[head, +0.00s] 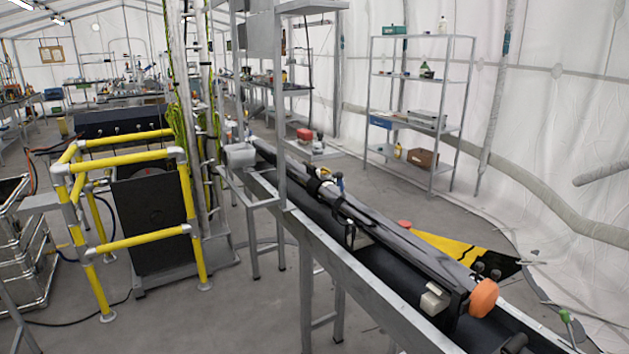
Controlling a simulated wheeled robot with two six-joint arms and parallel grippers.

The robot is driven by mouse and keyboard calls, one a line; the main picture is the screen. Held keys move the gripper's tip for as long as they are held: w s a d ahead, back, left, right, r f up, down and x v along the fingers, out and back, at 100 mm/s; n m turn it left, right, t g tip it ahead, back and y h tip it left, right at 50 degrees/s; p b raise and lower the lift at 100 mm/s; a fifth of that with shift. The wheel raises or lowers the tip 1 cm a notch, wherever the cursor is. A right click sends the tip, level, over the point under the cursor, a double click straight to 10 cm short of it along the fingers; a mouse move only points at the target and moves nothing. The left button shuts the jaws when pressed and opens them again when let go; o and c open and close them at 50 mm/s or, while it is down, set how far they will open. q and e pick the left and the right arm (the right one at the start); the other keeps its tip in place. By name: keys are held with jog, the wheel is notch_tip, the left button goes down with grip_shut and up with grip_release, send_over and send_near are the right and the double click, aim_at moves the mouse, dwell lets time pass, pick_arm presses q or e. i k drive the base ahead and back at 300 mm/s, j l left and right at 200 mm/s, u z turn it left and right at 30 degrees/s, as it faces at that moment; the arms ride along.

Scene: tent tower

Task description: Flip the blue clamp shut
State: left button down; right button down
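A long black rail assembly (395,235) runs diagonally on a grey metal frame, from the middle of the head view to the lower right. A small fitting (340,184) with light, yellow and possibly bluish parts sits on its upper half. It is too small to tell whether this is the blue clamp, or whether it is open or shut. No other clearly blue clamp shows. An orange round knob (484,298) and a pale block (435,299) are at the near end. Neither of my grippers is in view.
A yellow guard rail (140,238) surrounds a dark cabinet (152,220) at left. A grey upright post (297,120) stands beside the rail assembly. A yellow and black panel (450,248) lies beyond it. A metal shelf (415,125) stands behind. Grey floor is open at lower left.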

aim_at(339, 175)
jog(key=i+j, duration=0.25)
jog(key=i, duration=0.2)
jog(key=i+j, duration=0.25)
jog(key=i, duration=0.15)
jog(key=i+j+u, duration=0.1)
jog(key=i+j, duration=0.15)
jog(key=i, duration=0.2)
jog(key=i+j, duration=0.2)
jog(key=i, duration=0.2)
